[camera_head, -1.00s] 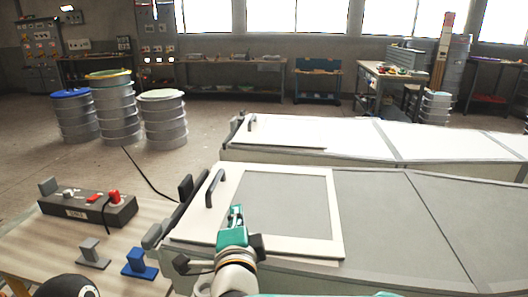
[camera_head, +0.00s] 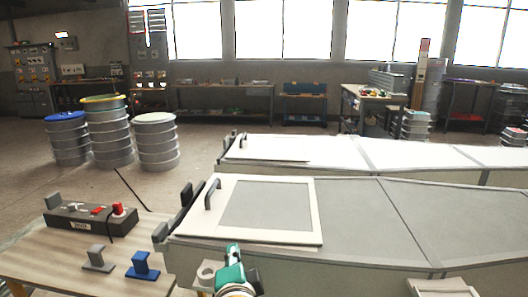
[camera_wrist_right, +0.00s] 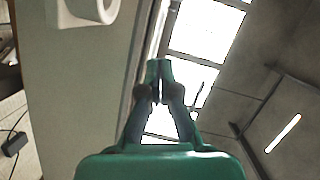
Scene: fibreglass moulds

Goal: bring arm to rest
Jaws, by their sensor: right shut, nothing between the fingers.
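My right gripper (camera_head: 234,250) shows at the bottom middle of the head view, in front of the near mould's side. It is teal with dark fingers. In the right wrist view the fingers (camera_wrist_right: 158,88) meet at their tips and hold nothing. The gripper is apart from the framed panel (camera_head: 270,204) with its dark handle (camera_head: 212,194), which lies on the near mould (camera_head: 378,208). My left gripper is not in view.
A wooden table (camera_head: 60,262) at left bears a grey control box (camera_head: 92,219) with a red knob, a grey bracket (camera_head: 97,258) and a blue bracket (camera_head: 143,265). A second mould (camera_head: 330,150) lies behind. Ribbed drums (camera_head: 158,145) stand at the back left, with open floor around them.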

